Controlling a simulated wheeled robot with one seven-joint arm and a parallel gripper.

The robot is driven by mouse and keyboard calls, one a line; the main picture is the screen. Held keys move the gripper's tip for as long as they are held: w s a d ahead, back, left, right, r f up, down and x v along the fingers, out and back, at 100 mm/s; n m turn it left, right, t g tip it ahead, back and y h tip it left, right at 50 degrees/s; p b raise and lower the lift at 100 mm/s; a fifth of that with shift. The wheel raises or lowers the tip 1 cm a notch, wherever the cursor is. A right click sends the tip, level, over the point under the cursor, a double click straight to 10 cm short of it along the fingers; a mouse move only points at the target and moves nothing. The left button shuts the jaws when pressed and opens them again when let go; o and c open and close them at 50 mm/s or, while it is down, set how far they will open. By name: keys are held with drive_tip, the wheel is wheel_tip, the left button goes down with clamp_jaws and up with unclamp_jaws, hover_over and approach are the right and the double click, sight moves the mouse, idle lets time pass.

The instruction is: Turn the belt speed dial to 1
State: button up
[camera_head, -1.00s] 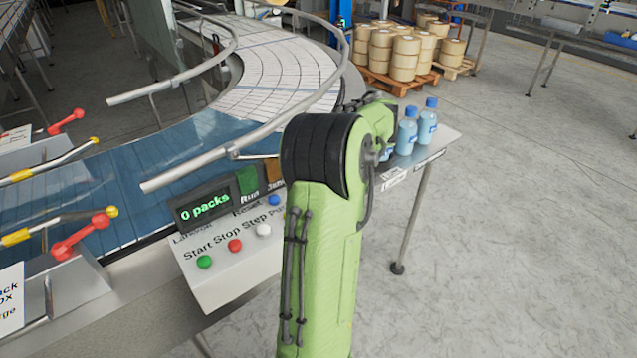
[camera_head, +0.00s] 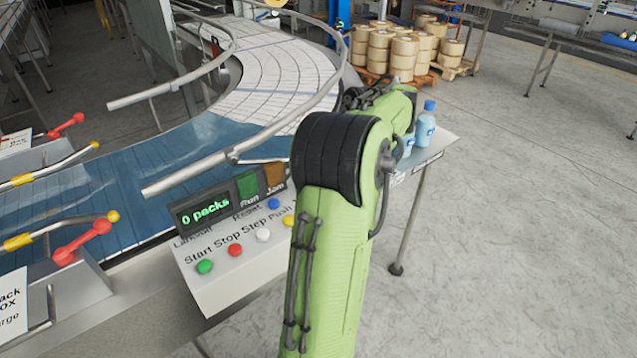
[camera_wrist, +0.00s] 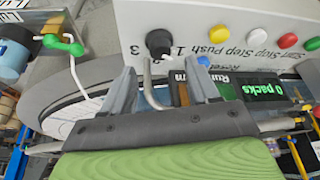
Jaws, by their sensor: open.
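The belt speed dial (camera_wrist: 159,42) is a black knob on the light grey control panel (camera_wrist: 120,18), seen in the wrist view. A "3" is printed to its left and a "1" to its right. I cannot tell which mark its pointer is at. My gripper (camera_wrist: 160,70) is open, its two grey fingers apart and below the dial in the picture, with the dial between their lines and nothing held. In the head view my arm hides the dial and the gripper.
Push buttons in a row (camera_head: 235,250) and a "0 packs" display (camera_head: 205,212) are on the panel. A curved guide rail (camera_head: 235,155) runs over the blue belt (camera_head: 130,180). Blue bottles (camera_head: 425,125) stand beyond my arm. Open floor (camera_head: 520,230) is at right.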

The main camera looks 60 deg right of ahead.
drive_tip(key=p+v, duration=0.4)
drive_tip(key=v, duration=0.6)
